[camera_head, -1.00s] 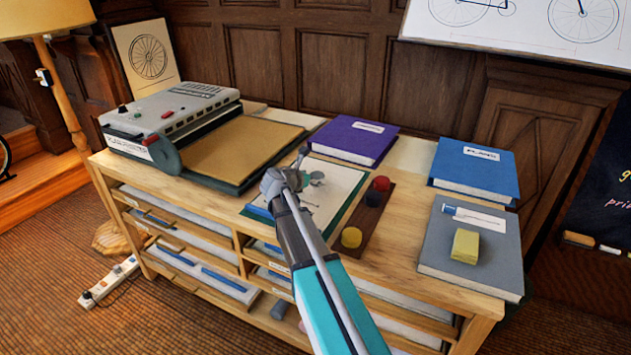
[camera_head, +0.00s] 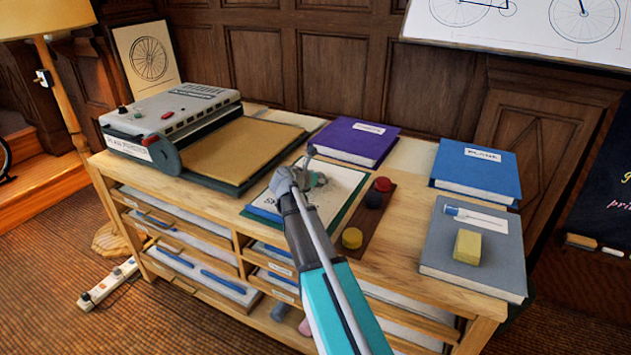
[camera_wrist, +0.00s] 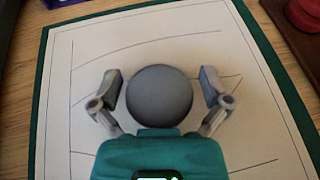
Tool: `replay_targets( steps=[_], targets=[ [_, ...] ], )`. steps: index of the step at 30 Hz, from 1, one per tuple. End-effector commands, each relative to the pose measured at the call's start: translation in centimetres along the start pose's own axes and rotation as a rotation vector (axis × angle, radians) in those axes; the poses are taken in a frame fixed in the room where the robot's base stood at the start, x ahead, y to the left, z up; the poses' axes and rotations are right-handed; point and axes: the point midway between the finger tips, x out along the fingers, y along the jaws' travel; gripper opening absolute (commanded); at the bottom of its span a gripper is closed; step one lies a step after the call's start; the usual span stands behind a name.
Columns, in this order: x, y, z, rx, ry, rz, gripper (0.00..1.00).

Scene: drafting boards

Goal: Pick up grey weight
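The grey weight (camera_wrist: 159,95) is a round grey piece lying on a white drawing sheet (camera_wrist: 83,47) with thin curved lines, on a dark green board. In the wrist view it sits between the two fingers of my gripper (camera_wrist: 161,87). The fingers are spread, one on each side, with a small gap showing at each. In the head view my gripper (camera_head: 308,165) is over the sheet, and the weight (camera_head: 319,180) is mostly hidden behind it.
Right of the sheet is a dark strip (camera_head: 366,222) bearing red, dark and yellow round pieces. A purple book (camera_head: 354,138) lies behind, a blue book (camera_head: 476,168) and a grey book (camera_head: 440,252) with a yellow block to the right. A grey machine (camera_head: 175,115) stands left.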

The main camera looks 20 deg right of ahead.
Motion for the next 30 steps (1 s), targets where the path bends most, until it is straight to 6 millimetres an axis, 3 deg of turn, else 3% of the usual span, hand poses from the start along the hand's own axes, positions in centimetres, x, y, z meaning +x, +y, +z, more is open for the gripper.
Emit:
replay_targets(
  steps=[2, 12, 30],
  targets=[
    [0.0, 0.0, 0.0, 0.000, 0.000, 0.000, 0.74],
    [0.1, -0.1, 0.0, 0.000, 0.000, -0.001, 0.11],
    [-0.3, -0.1, 1.0, 0.000, -0.001, -0.002, 0.09]
  ],
)
